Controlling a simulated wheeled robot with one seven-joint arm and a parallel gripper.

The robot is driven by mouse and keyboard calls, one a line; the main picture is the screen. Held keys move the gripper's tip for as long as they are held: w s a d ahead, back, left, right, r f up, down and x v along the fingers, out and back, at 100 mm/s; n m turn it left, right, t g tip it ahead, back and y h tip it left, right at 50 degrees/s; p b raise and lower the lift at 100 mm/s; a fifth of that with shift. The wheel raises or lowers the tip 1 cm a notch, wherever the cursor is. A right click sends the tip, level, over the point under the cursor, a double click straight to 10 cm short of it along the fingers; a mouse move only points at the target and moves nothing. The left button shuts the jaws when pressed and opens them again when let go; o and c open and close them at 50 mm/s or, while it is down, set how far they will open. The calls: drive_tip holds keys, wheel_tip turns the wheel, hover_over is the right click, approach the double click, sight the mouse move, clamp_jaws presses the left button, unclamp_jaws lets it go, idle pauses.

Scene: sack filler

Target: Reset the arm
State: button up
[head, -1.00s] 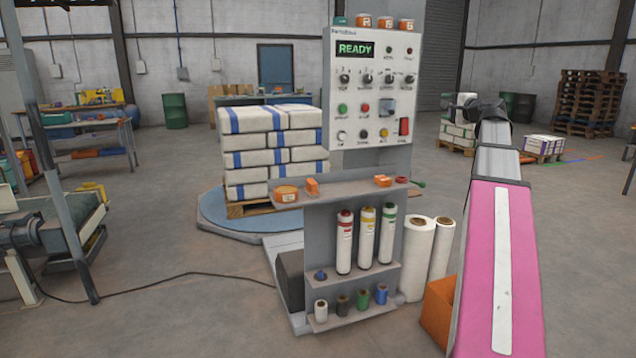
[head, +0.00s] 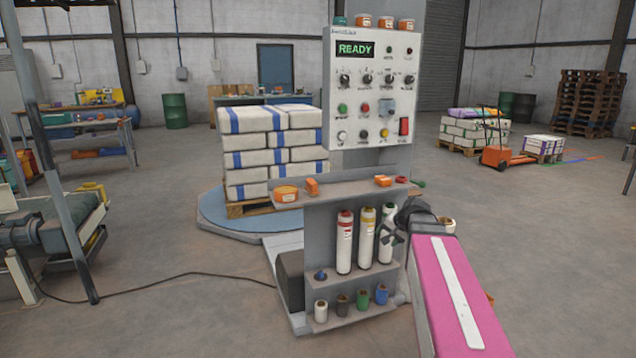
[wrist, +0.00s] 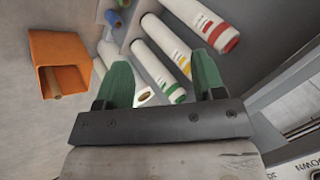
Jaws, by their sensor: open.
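My gripper shows in the wrist view (wrist: 162,85) with its two green fingers spread apart and nothing between them. Beyond the fingers are white cylinders with red, yellow and green bands; the green-banded cylinder (wrist: 158,72) appears between the fingers, at a depth I cannot tell. In the head view my pink arm reaches in from the lower right, its dark end in front of the right side of the control stand (head: 325,225). That end partly hides the green-banded cylinder (head: 388,225). The gripper fingers are hard to make out there.
The control panel (head: 372,90) reads READY. Shelves hold orange pieces and several small spools (head: 362,299). An orange box (wrist: 65,62) lies left of the fingers in the wrist view. A stacked sack pallet (head: 270,150) stands behind left. Open floor (head: 560,240) lies to the right.

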drive_tip(key=s+a+f+n+g+h, duration=0.2)
drive_tip(key=s+f+g, duration=0.1)
drive_tip(key=s+f, duration=0.5)
drive_tip(key=s+a+f+n+g+h, duration=0.2)
drive_tip(key=s+a+f+n+g, duration=0.1)
drive_tip(key=s+f, duration=0.6)
drive_tip(key=shift+s+a+f+n, duration=0.3)
drive_tip(key=shift+f, duration=0.4)
